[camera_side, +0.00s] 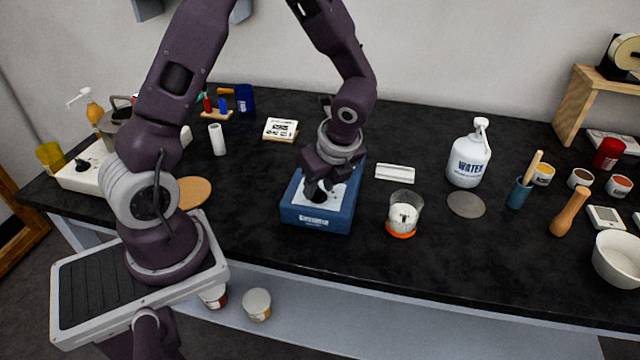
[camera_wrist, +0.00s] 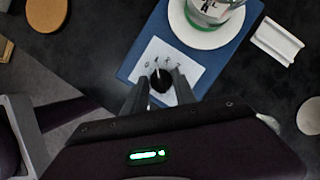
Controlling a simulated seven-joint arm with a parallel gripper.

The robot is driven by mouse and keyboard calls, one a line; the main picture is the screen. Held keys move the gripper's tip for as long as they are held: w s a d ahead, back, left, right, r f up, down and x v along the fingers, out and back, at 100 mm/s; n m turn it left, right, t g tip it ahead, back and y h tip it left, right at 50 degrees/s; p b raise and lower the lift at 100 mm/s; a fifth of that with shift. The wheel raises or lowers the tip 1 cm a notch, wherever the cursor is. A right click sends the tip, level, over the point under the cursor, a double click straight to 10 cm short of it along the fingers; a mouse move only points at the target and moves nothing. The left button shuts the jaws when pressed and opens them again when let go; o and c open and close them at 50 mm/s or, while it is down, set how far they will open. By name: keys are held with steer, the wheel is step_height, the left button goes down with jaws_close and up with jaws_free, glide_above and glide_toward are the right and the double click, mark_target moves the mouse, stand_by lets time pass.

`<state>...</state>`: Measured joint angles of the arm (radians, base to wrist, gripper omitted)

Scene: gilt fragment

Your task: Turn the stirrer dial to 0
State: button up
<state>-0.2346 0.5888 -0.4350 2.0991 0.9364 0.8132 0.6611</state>
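The stirrer (camera_side: 290,217) is a blue box with a white front panel, on the black bench in the side view. It also shows in the wrist view (camera_wrist: 134,62). Its black round dial (camera_wrist: 161,81) has a pale pointer line, directed roughly toward the top of the picture. Small marks run along the panel above it, too small to read. My gripper (camera_wrist: 161,86) is at the dial, one finger on each side, with little gap. I cannot tell whether the fingers touch it. In the side view my gripper (camera_side: 320,190) covers much of the panel.
A beaker on an orange base (camera_side: 403,214) stands right of the stirrer. A white rack (camera_side: 394,173) and a cork disc (camera_side: 193,191) lie nearby.

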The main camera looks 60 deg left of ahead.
jaws_close()
steer(key=shift+w+n+g+h, duration=0.15)
steer(key=shift+n+g, duration=0.4)
steer(key=shift+n, duration=0.9)
steer(key=shift+w+n+g+h, duration=0.15)
steer(key=shift+n+g, duration=0.4)
steer(key=shift+n, duration=0.9)
steer(key=shift+s, duration=0.1)
jaws_free()
